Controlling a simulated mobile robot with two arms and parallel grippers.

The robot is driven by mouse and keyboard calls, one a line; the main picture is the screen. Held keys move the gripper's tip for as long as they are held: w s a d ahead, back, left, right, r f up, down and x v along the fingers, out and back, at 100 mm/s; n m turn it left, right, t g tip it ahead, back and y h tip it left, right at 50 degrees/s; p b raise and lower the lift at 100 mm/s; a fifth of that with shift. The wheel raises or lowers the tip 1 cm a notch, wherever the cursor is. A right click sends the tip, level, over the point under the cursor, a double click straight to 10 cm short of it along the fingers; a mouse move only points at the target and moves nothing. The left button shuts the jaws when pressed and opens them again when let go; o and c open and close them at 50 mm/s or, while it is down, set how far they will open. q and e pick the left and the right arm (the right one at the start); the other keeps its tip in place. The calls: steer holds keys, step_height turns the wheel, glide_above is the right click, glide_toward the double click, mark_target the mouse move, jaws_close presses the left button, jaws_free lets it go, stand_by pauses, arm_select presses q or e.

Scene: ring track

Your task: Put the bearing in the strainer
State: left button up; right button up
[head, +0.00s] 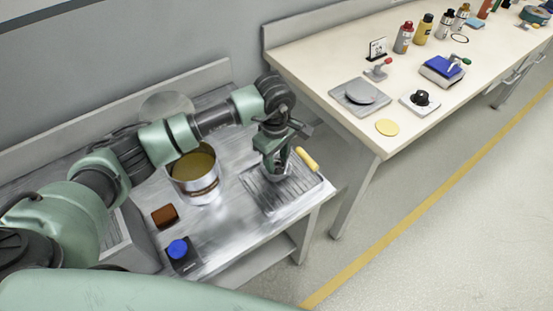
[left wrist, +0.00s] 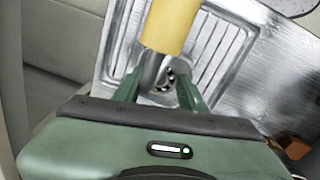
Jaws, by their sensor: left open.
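The bearing (left wrist: 170,80) shows in the left wrist view as a dark ring with small balls, partly hidden by a yellow-handled tool (left wrist: 170,22) with a metal shaft. It appears between the fingers of my left gripper (left wrist: 158,93), which is open over the grooved metal tray (head: 252,190). In the head view the gripper (head: 276,172) hides the bearing; contact cannot be told. A round metal vessel (head: 204,188) with a yellowish-brown inside, possibly the strainer, stands left of the tray. My right gripper is not in view.
A brown block (head: 165,216) and a blue-topped box (head: 179,252) lie on the metal bench (head: 222,238) near the vessel. My left arm passes over the vessel's back. The cream table (head: 340,60) at right holds bottles, a scale (head: 361,97) and a yellow disc (head: 387,128).

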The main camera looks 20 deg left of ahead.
arm_select(q)
steer(key=shift+s+a+f+g+p, duration=0.25)
steer(key=shift+s+f+g+p, duration=0.15)
steer(key=shift+s+f+p, duration=0.3)
steer(key=r+b, duration=0.1)
steer(key=r, duration=0.1)
steer(key=w+r, duration=0.1)
steer(key=r, duration=0.1)
steer(key=shift+r+b, duration=0.25)
steer(key=shift+b, duration=0.15)
step_height(320, 180, up, 8)
steer(key=shift+f+b, duration=0.2)
steer(key=shift+b, duration=0.1)
